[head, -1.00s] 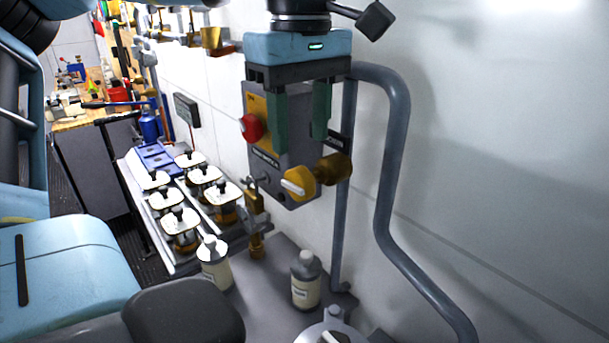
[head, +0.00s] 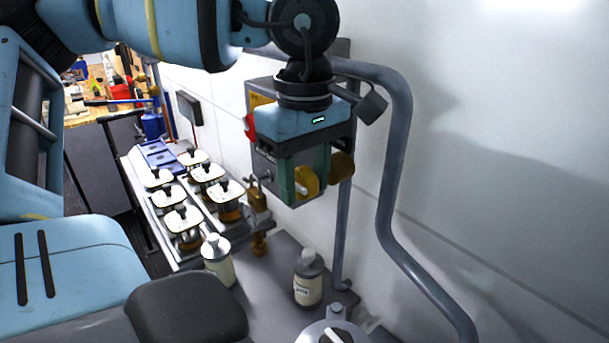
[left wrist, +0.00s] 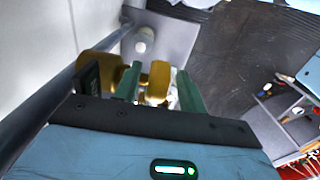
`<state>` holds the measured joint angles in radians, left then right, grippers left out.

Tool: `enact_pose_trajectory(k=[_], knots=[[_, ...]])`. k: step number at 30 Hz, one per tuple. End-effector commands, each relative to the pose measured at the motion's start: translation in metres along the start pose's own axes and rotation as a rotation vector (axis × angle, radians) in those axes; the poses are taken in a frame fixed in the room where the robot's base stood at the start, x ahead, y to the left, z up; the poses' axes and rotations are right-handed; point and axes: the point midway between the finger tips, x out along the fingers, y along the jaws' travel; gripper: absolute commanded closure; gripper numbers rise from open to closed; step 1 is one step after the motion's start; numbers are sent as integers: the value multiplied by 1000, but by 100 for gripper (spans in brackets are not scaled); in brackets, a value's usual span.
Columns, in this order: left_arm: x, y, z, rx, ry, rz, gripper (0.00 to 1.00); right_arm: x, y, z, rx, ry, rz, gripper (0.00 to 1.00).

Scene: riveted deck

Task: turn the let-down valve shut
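The let-down valve appears to be the yellow knob (head: 306,181) on the front of a grey control box (head: 263,172). My left gripper (head: 305,178) points down in front of the box, its two green fingers on either side of the knob and hiding part of it. In the left wrist view the knob (left wrist: 159,79) shows between the fingertips (left wrist: 158,88), with a gap beside it, so the fingers look open. Contact cannot be made out. The knob's pointer is hidden in the head view. My right gripper is not in view.
A brass fitting (head: 342,168) sticks out right of the knob. A grey pipe (head: 394,150) bends down close on the right. A red button (head: 249,127) is at the box's left.

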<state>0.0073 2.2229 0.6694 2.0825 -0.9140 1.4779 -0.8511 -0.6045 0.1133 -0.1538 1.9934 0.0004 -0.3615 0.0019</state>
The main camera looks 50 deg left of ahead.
Motion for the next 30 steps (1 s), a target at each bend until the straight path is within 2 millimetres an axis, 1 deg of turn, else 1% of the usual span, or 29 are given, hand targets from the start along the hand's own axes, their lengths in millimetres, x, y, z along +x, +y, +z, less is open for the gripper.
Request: enact_pose_trajectory(k=[1,6,9,14,20,29,30], knots=[[0,0,0,0,0,0,66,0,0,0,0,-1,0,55],[0,0,0,0,0,0,89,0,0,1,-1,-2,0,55],[0,0,0,0,0,0,99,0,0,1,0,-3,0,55],[1,0,1,2,27,-2,99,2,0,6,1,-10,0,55],[3,1,2,3,121,-3,99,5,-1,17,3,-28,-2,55],[0,0,2,1,133,0,99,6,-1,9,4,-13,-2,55],[0,0,2,1,133,0,71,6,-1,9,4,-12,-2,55]])
